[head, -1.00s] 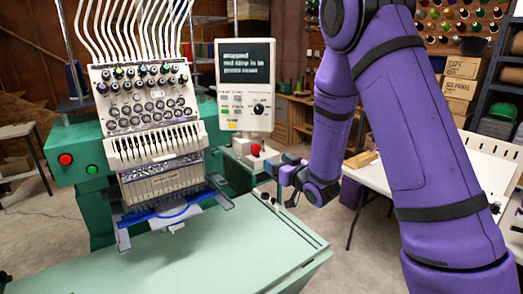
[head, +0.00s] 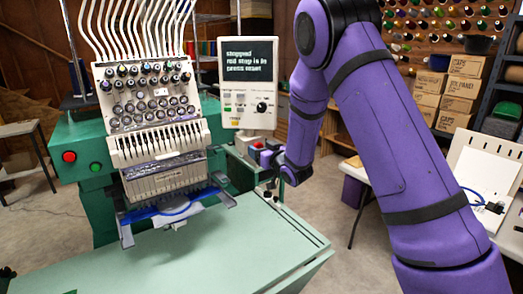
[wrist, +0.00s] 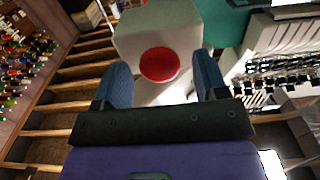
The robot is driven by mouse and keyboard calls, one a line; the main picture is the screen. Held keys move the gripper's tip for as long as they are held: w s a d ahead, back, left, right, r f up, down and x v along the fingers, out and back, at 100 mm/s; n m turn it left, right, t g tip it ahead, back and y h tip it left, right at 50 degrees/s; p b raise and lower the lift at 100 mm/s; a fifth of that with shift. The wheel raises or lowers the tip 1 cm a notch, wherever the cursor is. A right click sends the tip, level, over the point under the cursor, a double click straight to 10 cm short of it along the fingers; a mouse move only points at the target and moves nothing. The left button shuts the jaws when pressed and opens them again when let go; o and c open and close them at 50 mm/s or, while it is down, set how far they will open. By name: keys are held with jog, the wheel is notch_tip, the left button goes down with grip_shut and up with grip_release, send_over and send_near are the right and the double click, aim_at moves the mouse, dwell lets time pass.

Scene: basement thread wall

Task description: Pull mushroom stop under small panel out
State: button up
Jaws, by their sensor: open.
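The red mushroom stop (wrist: 159,65) sits on the face of a pale grey box (wrist: 135,32) in the wrist view. In the head view the stop is mostly hidden by my gripper (head: 258,154), below the small panel (head: 248,108) with the screen. In the wrist view my gripper (wrist: 161,60) is open, with one blue finger on each side of the red cap. Gaps show between the cap and both fingers, and I see no grip on it. The screen text reads that it is stopped and the red stop is in.
The embroidery machine (head: 155,125) stands left of the panel, with a second red button (head: 69,157) and a green button (head: 95,167) on its left side. The green table (head: 190,255) lies in front. A white table (head: 480,195) stands at the right.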

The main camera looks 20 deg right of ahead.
grip_shut()
jog(key=shift+s+d+f, duration=0.1)
jog(key=shift+s+d, duration=0.05)
jog(key=shift+s, duration=0.3)
grip_release()
jog(key=shift+s, duration=0.1)
jog(key=v, duration=1)
jog(key=shift+s+d, duration=0.15)
jog(key=shift+s, duration=0.25)
